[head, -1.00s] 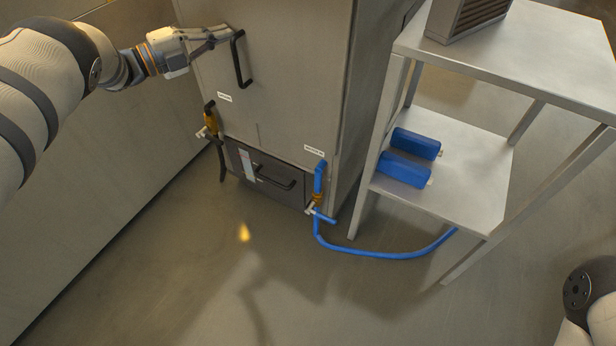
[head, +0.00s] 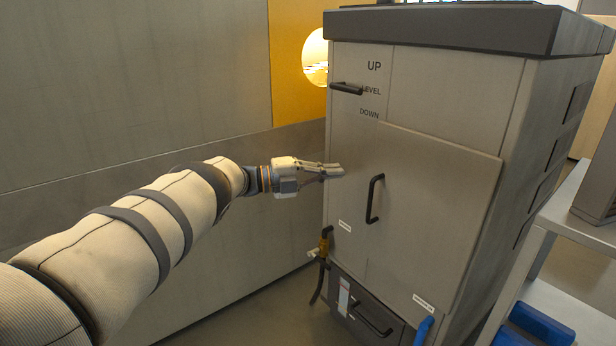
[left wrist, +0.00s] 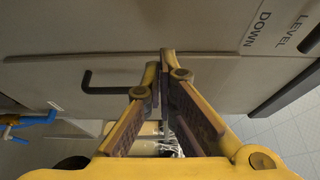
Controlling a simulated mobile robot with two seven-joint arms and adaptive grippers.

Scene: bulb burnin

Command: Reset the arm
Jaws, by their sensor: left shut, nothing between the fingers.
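My left arm comes in from the left in the head view. Its gripper (head: 338,170) is shut and empty, in front of the grey cabinet (head: 455,110), to the upper left of the black vertical door handle (head: 374,199). I cannot tell whether the fingertips touch the cabinet. In the left wrist view the gripper's fingers (left wrist: 164,60) meet at their tips, and the door handle (left wrist: 100,84) shows left of them. A black lever (head: 347,88) sits by the LEVEL mark, between UP and DOWN. My right gripper is not in view.
An orange valve (head: 324,243) and a lower drawer (head: 365,315) are at the cabinet's bottom. A blue hose (head: 424,330) is at its lower right. A metal rack (head: 570,215) with blue cylinders (head: 541,325) stands right. A grey wall (head: 140,70) runs along the left.

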